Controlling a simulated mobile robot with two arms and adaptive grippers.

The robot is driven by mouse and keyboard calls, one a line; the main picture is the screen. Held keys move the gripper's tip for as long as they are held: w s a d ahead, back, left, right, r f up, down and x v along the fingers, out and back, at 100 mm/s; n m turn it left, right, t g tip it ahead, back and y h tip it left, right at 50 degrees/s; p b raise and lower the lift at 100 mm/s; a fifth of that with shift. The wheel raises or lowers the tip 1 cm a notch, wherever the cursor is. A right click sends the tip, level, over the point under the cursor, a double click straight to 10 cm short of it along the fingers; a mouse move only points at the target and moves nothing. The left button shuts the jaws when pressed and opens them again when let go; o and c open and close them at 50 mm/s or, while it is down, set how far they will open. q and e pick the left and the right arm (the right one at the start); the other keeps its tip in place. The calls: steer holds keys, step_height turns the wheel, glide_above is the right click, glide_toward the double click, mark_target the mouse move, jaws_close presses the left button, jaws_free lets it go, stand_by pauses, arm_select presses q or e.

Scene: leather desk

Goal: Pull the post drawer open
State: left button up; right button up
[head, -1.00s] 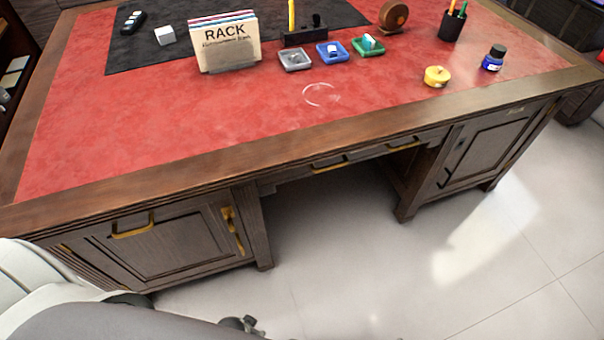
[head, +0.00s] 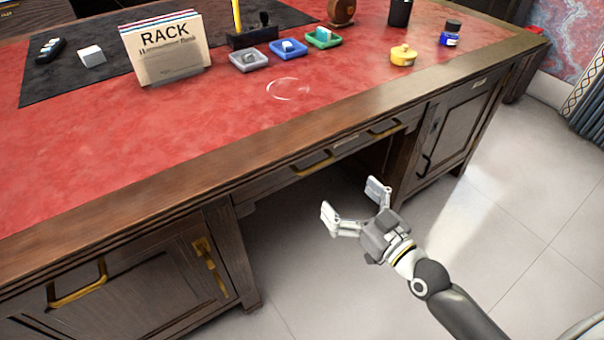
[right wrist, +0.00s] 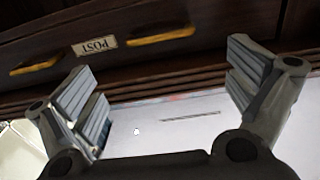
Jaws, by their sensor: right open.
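The post drawer (head: 346,148) is a dark wood front under the desk's front edge. It looks shut, flush with the frame. It carries a left brass handle (head: 315,164) and a right brass handle (head: 384,129). In the right wrist view, a POST label (right wrist: 95,46) sits between the left handle (right wrist: 35,66) and the right handle (right wrist: 161,37). My right gripper (head: 350,198) is open and empty, in front of and below the drawer, apart from both handles. Its spread fingers also show in the right wrist view (right wrist: 160,62). My left gripper is not in view.
The red desk top (head: 210,120) holds a RACK letter holder (head: 165,52), small trays, a yellow pot (head: 403,56) and an ink bottle (head: 450,36). The pale floor (head: 490,225) in front is clear.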

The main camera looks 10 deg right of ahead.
arm_select(q)
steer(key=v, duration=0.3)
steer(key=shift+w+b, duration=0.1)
steer(key=shift+b, duration=0.25)
arm_select(e)
steer(key=x, duration=1)
steer(key=shift+w, duration=0.3)
steer(key=shift+c, duration=0.4)
